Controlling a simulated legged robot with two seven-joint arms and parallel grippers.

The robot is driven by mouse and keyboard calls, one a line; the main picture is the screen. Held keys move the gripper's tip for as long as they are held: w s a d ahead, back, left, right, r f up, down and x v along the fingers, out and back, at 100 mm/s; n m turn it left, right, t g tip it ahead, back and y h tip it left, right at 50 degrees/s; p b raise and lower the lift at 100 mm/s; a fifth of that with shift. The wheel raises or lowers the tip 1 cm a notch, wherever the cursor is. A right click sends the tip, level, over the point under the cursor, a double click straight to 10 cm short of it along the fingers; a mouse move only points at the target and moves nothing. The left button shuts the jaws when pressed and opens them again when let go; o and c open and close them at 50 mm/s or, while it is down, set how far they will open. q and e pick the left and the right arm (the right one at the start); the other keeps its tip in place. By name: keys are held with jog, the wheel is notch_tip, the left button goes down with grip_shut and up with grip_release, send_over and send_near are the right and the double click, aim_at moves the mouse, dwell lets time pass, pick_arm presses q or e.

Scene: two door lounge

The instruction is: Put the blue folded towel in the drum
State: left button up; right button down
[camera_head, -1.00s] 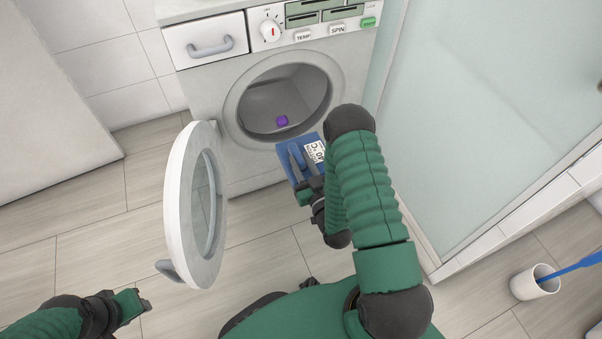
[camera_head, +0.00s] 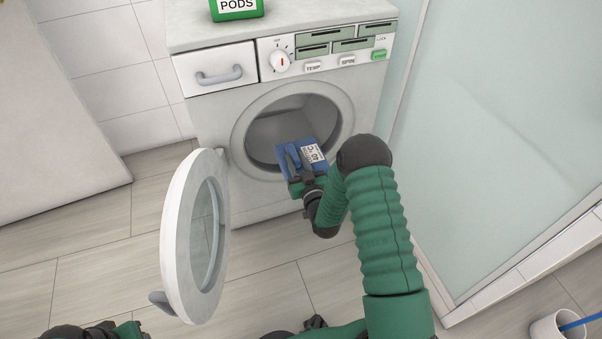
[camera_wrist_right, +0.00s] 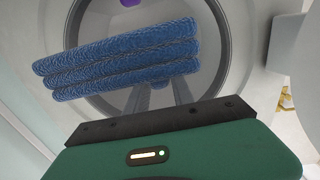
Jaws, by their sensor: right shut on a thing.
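The blue folded towel (camera_head: 289,157) with a white label is at the front of the drum opening in the head view. In the right wrist view the towel (camera_wrist_right: 120,58) shows as several stacked layers, with the drum behind it. My right gripper (camera_head: 300,180) is shut on the towel and holds it up at the opening. The grey drum (camera_head: 281,128) is open and partly hidden by the towel. A purple thing (camera_wrist_right: 132,3) inside the drum shows at the top of the wrist view. My left gripper (camera_head: 128,330) is at the bottom left edge, mostly cut off, so its jaws are unclear.
The round washer door (camera_head: 177,235) stands swung open to the left. A green pods box (camera_head: 236,10) is on the washer top. A glass shower panel (camera_head: 490,130) is on the right, with a white brush holder (camera_head: 548,330) at the bottom right.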

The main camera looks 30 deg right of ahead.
jog(key=b+x, duration=1)
jog(key=x, duration=0.9)
jog(key=shift+w+b, duration=0.35)
jog(key=c, duration=1)
grip_release()
jog(key=shift+a+r, duration=0.15)
jog(key=shift+s, duration=0.15)
